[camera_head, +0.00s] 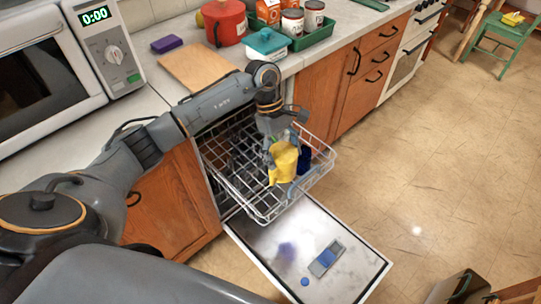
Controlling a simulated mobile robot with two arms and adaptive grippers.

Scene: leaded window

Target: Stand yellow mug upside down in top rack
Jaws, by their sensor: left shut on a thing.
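The yellow mug (284,163) is at the pulled-out top rack (268,214) of the dishwasher, near the rack's front right part. My left gripper (283,146) comes down from above and is shut on the mug. I cannot tell which way the mug's mouth faces, or whether it touches the rack's wires. A dark blue item (305,158), perhaps a mug, stands just right of the yellow mug in the rack. My right gripper is not in view.
The open dishwasher door (318,250) lies low under the rack. The counter above holds a cutting board (198,66), a red pot (225,22), a teal-lidded box (266,42), a green tray with cans (318,36) and a microwave (50,65).

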